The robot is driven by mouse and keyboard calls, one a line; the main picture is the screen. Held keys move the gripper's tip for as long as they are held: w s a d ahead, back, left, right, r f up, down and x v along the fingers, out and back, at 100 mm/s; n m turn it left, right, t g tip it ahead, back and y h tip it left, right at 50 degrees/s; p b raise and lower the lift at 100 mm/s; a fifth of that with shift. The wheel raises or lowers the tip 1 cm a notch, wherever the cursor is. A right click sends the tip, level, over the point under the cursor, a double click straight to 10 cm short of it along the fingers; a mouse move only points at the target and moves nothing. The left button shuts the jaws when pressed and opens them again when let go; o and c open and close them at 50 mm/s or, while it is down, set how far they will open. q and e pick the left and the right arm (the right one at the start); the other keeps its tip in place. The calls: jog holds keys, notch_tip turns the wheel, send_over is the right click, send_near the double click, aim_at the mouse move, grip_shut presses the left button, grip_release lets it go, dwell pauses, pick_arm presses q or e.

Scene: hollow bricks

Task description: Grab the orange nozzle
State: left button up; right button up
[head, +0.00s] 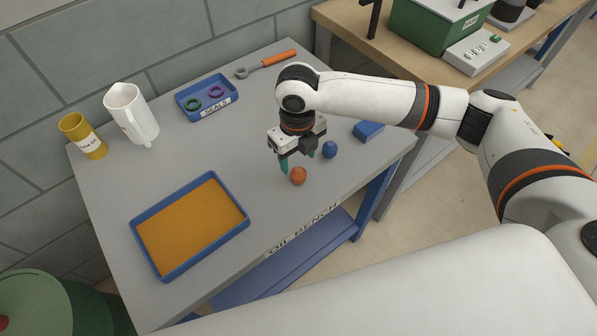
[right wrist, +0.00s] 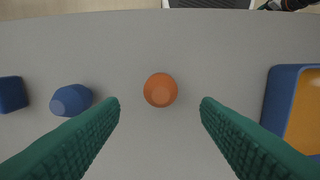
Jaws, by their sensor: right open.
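The orange nozzle (head: 298,176) stands on the grey bench near its front edge. In the right wrist view the orange nozzle (right wrist: 160,90) lies between and a little beyond my two green fingertips, touching neither. My right gripper (head: 297,161) is open and empty, just above and behind the nozzle in the head view; its fingers (right wrist: 160,105) are spread wide in the wrist view. A blue nozzle (head: 330,149) stands close by; it also shows in the wrist view (right wrist: 71,100). My left gripper is not in view.
A blue tray with an orange-brown surface (head: 161,272) sits front left. A blue block (head: 368,131) is to the right. At the back are a seals tray (head: 207,113), a wrench (head: 265,63), a white jug (head: 130,115) and a yellow can (head: 82,136). Bench centre is clear.

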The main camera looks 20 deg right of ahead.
aim_at(298, 169)
jog(key=f, duration=0.5)
jog(key=shift+s+f+p, duration=0.15)
jog(key=shift+s+p, duration=0.05)
jog(key=shift+p, duration=0.2)
